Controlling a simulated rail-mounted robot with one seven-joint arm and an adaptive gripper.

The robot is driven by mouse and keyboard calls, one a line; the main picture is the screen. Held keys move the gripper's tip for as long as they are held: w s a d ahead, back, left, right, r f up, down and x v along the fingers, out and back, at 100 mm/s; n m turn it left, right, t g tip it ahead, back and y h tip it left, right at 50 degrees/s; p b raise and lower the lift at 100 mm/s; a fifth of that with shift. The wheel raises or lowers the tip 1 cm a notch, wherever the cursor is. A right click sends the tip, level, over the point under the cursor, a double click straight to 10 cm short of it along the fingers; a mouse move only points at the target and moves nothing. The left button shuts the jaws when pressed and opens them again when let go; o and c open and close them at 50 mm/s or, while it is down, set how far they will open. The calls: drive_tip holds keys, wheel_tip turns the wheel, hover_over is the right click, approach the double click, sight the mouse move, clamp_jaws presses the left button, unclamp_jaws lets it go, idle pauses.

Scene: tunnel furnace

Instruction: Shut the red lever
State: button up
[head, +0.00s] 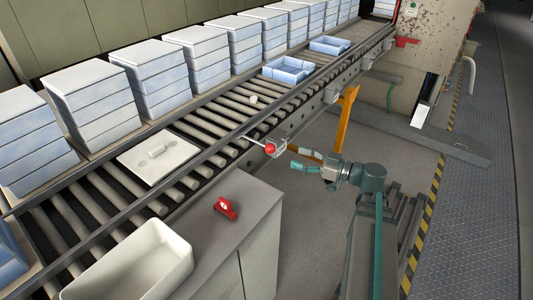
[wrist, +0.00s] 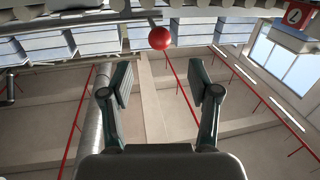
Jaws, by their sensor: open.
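The red lever shows as a round red knob (head: 270,148) on a thin pale rod at the near side rail of the roller conveyor. The rod points up and left over the rail. In the wrist view the red knob (wrist: 159,38) appears centred, just beyond the fingertips and touching neither. My gripper (head: 300,158) is just right of the knob, with its fingers pointing at it. In the wrist view my gripper (wrist: 160,82) is open, its two fingers well apart with nothing between them.
The roller conveyor (head: 105,190) carries blue trays (head: 288,69) and a pale lidded plate (head: 158,153). Stacked boxes (head: 92,95) line its far side. A grey cabinet (head: 255,225) with a red device (head: 226,208) and white bin (head: 140,262) stands nearer. An orange support (head: 346,118) stands behind my gripper.

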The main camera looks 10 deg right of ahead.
sight(270, 148)
drive_tip(key=w+a+p, duration=0.1)
drive_tip(key=w+a, duration=0.1)
drive_tip(key=a, duration=0.1)
drive_tip(key=w+a+n+p, duration=0.1)
drive_tip(key=w+a, duration=0.1)
drive_tip(key=w+a+n+p, duration=0.1)
drive_tip(key=w+a, duration=0.1)
drive_tip(key=a, duration=0.1)
drive_tip(key=shift+w+a+r, duration=0.1)
drive_tip(key=shift+w+a, duration=0.2)
drive_tip(key=shift+w, duration=0.05)
clamp_jaws()
idle(0.5)
